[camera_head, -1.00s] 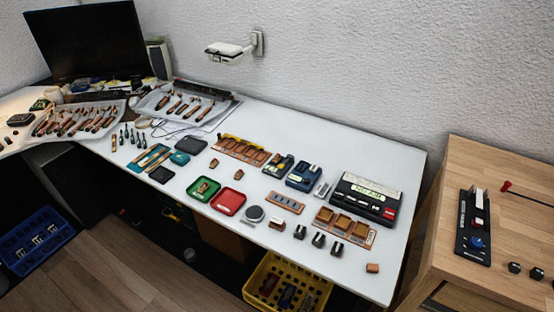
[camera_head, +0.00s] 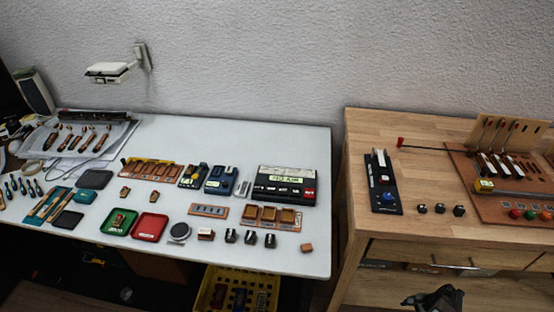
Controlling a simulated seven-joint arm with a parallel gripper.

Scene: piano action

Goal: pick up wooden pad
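Several small wooden pieces lie on the white table, and I cannot tell which one is the wooden pad. A small orange-brown wooden block (camera_head: 306,248) lies alone near the table's front right corner. A brown-and-white block (camera_head: 205,234) lies left of the dark blocks. Two small brown pieces (camera_head: 125,192) lie behind the trays, and another brown piece (camera_head: 119,220) is in the green tray (camera_head: 107,230). My gripper (camera_head: 437,299) shows as a dark shape at the bottom edge, in front of the wooden cabinet, far from these pieces. Its fingers are unclear.
A red tray (camera_head: 150,227), a round grey disc (camera_head: 180,232) and several dark blocks (camera_head: 250,238) line the front of the white table (camera_head: 290,145). A black device (camera_head: 284,185) stands behind. A gap separates the table from the wooden cabinet (camera_head: 365,128). A yellow crate (camera_head: 213,281) sits below.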

